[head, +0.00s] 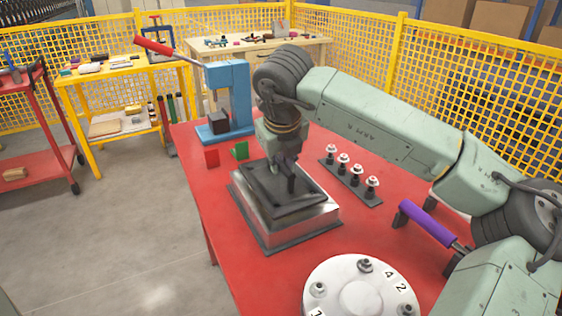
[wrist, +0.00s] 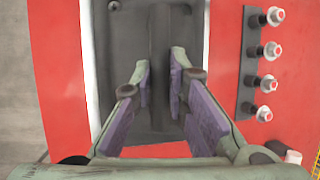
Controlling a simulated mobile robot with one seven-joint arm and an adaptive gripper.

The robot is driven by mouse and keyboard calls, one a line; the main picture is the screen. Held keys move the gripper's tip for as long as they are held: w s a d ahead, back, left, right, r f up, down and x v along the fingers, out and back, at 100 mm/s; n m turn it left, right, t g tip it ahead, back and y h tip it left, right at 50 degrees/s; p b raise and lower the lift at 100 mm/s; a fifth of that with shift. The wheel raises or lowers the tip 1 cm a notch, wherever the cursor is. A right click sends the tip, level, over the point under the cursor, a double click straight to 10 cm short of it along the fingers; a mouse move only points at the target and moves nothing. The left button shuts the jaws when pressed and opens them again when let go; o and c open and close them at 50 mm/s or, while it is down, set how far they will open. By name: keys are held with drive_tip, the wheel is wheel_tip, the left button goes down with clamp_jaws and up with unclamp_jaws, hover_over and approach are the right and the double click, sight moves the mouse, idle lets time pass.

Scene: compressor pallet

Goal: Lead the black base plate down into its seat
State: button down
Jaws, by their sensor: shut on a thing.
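The black base plate (head: 285,207) lies over the top of a silver metal block (head: 290,228) with a dark lower flange on the red table. My gripper (head: 283,182) points down at the plate's middle and is shut on the plate's raised dark bar. In the wrist view, the two purple-padded fingers (wrist: 161,80) stand either side of this bar on the black base plate (wrist: 125,60). A pale rim of the block shows along the plate's sides there. I cannot tell whether the plate rests fully in its seat or slightly above it.
A dark rack with several silver-topped pegs (head: 350,181) stands right of the block. A round white numbered disc (head: 360,290) is in front. A blue press (head: 231,98) with a red handle, a red block and a green block stand behind. A purple roller (head: 428,225) lies at right.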

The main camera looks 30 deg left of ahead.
drive_tip(key=shift+f+b, duration=0.7)
drive_tip(key=c, duration=1.5)
unclamp_jaws()
drive_tip(key=v, duration=1.2)
